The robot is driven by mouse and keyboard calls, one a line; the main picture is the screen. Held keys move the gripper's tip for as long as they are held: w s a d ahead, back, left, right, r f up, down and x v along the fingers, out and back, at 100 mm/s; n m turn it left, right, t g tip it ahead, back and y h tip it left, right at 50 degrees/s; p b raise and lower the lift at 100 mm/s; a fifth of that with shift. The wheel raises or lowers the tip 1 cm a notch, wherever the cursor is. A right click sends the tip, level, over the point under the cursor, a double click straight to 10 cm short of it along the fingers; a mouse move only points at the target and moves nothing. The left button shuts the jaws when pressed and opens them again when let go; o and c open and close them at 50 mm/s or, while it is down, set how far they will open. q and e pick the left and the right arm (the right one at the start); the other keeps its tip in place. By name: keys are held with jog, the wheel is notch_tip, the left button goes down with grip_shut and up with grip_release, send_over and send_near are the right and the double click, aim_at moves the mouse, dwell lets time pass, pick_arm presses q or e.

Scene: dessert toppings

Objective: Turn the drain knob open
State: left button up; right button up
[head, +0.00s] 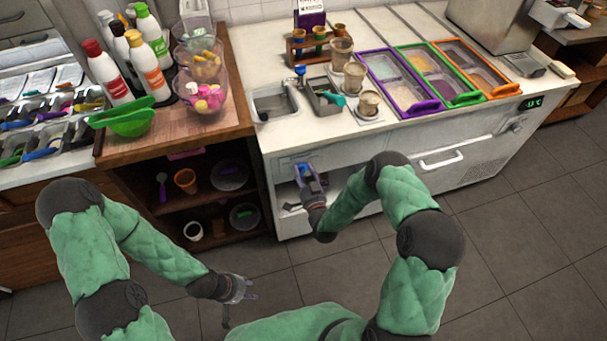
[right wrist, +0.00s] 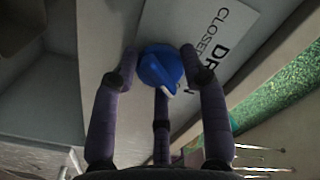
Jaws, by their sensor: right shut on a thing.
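The blue drain knob (right wrist: 160,68) is on the white front panel of the counter. Beside it is a white label (right wrist: 215,35) with "CLOSED" and part of another word readable. In the right wrist view my right gripper (right wrist: 165,75) has its purple fingers around the knob, one on each side. In the head view my right gripper (head: 308,176) is at the counter front below the small sink, and the knob (head: 304,170) shows as a small blue patch between its fingers. My left gripper (head: 240,290) hangs over the floor, away from the counter; its fingers are too small to judge.
A small sink (head: 272,101) is set in the counter top above the knob. An open compartment (head: 290,208) lies under the panel. A white handle (head: 441,160) sticks out to the right. Wooden shelves with cups and bowls stand left; the tiled floor (head: 500,230) is clear.

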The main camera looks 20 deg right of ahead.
jog(key=shift+s+f+m, duration=0.15)
jog(key=shift+f+m, duration=0.1)
jog(key=shift+m, duration=0.45)
jog(key=shift+a, duration=0.1)
jog(key=o, duration=1.1)
jog(key=shift+o, duration=0.2)
jog(key=shift+r, duration=0.1)
jog(key=s, duration=1.2)
jog(key=shift+d, duration=0.2)
jog(key=shift+w, duration=0.1)
